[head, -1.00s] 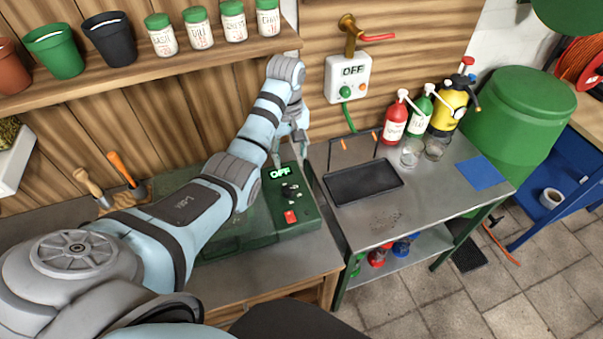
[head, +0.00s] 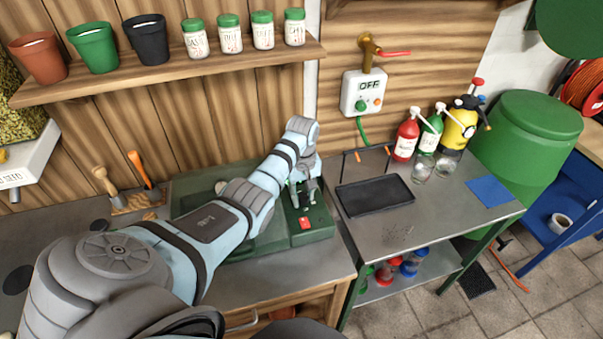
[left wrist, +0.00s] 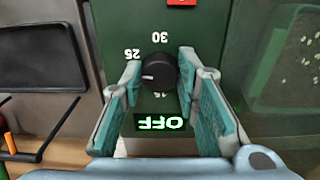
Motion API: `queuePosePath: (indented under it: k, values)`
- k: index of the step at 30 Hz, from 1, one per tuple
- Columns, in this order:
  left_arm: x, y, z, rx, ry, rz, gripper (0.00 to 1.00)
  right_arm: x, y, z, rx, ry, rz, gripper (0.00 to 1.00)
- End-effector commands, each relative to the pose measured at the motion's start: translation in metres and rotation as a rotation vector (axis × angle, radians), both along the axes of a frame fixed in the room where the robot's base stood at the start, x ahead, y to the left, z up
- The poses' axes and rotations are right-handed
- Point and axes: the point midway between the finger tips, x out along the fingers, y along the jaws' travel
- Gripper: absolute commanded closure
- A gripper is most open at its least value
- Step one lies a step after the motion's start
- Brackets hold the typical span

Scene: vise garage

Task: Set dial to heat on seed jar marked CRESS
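The black dial (left wrist: 157,72) sits on the dark green control panel (left wrist: 205,22), with a white pointer mark facing left in the left wrist view. The printed 25 and 30 read upside down around it, and other numbers are partly hidden. A lit display (left wrist: 160,123) reads OFF. My left gripper (left wrist: 160,65) is open with one finger on each side of the dial; I cannot tell whether they touch it. In the head view this gripper (head: 302,190) covers the dial. Several green-lidded seed jars (head: 229,35) stand on the shelf; their labels are too small to read surely.
A red switch (head: 305,222) is on the panel's near end. A black tray (head: 375,195) lies on the metal table at right, with bottles (head: 406,138) behind it. Pots (head: 93,48) share the wooden shelf (head: 170,72) above my left arm.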

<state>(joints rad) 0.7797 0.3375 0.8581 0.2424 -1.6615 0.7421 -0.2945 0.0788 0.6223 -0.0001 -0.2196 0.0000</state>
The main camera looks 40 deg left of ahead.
Motion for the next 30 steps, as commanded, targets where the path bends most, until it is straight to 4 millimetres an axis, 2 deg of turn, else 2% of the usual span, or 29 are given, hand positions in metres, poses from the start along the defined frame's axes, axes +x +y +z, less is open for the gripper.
queuePosePath:
  k: [1,3,16,30]
  values:
    - [-0.001,0.002,0.0,0.004,0.004,0.002,0.89,-0.007,0.0,0.0,0.0,0.011,0.0,0.6]
    - [-0.002,0.002,0.0,0.004,0.004,0.003,0.99,-0.014,0.0,0.0,-0.001,0.022,-0.001,0.6]
    - [-0.002,0.003,0.002,0.006,0.002,-0.067,0.99,-0.005,-0.001,0.007,-0.002,0.007,0.0,0.6]
    - [-0.001,0.003,0.003,0.008,0.001,-0.439,0.99,-0.005,-0.001,0.026,-0.002,0.008,0.0,0.6]
